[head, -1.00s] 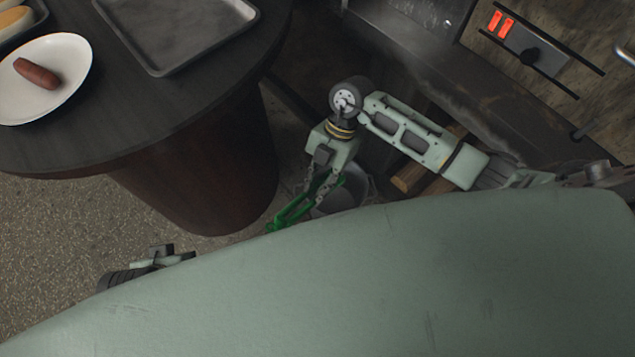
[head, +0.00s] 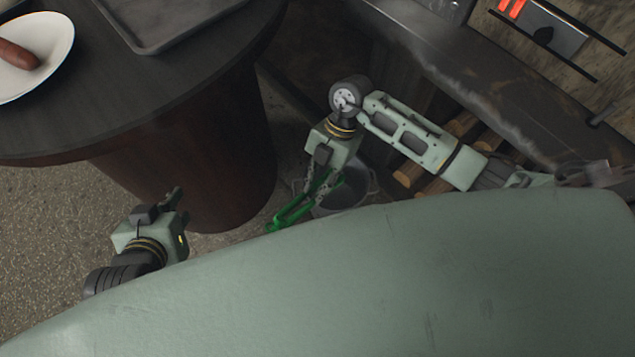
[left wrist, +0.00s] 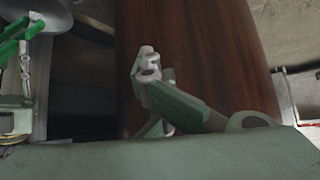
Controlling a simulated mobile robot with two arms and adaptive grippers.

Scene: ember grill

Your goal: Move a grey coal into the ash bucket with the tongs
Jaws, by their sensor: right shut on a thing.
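The green tongs (head: 290,211) are held in my right gripper (head: 322,184), which is shut on them. The tongs also show at the left edge of the left wrist view (left wrist: 13,48). The grey ash bucket (head: 352,190) stands on the floor just behind and right of the tongs, partly hidden by my gripper and body. My left gripper (head: 178,203) is in front of the round table's base, well apart from the tongs. It also shows in the left wrist view (left wrist: 150,65); its opening is unclear. No grey coal can be made out.
The dark round table (head: 150,95) carries a white plate (head: 50,75) with a sausage (head: 17,54) and a metal tray (head: 150,45). Wood logs (head: 410,172) lie under the grill (head: 450,70) at right. Bare floor (head: 50,230) is at left.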

